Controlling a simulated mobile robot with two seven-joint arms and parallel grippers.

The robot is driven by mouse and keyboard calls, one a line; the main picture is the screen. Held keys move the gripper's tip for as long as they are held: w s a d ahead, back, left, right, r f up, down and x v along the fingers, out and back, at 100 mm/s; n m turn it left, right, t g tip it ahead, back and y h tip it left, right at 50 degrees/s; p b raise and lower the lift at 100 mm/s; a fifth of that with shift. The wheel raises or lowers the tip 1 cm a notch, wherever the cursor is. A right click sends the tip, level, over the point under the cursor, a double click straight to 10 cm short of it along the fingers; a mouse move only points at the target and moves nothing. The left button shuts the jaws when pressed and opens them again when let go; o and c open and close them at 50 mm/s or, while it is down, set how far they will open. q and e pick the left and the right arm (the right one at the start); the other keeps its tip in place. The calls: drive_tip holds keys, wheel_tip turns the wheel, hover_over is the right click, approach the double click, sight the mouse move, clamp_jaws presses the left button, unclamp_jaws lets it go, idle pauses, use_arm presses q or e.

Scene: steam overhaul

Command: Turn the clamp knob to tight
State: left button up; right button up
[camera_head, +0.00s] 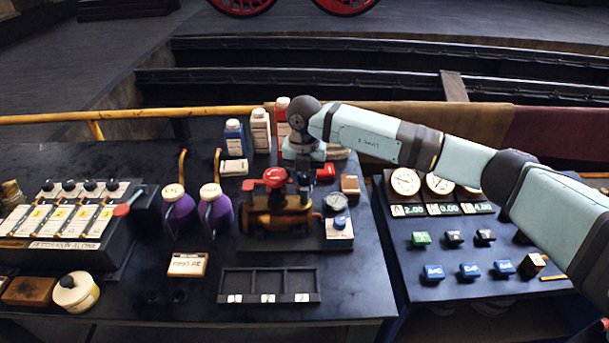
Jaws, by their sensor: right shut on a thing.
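A clamp device with a brass-brown body (275,218) stands on the dark bench, with a red handle (268,179) on top. My right gripper (304,178) points down at the back right of this device, its fingers closed at a small dark part, which appears to be the clamp knob. The gripper and its wrist hide most of the knob, so its turned position cannot be read. My left gripper is not in view.
Two purple oil cans (215,212) stand left of the clamp. An empty dark tray (268,283) lies in front. A gauge panel (440,262) stands right.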

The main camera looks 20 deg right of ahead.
idle(0.4)
drive_tip(key=o, duration=0.9)
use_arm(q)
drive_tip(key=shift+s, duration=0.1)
use_arm(e)
drive_tip(key=shift+r, duration=0.1)
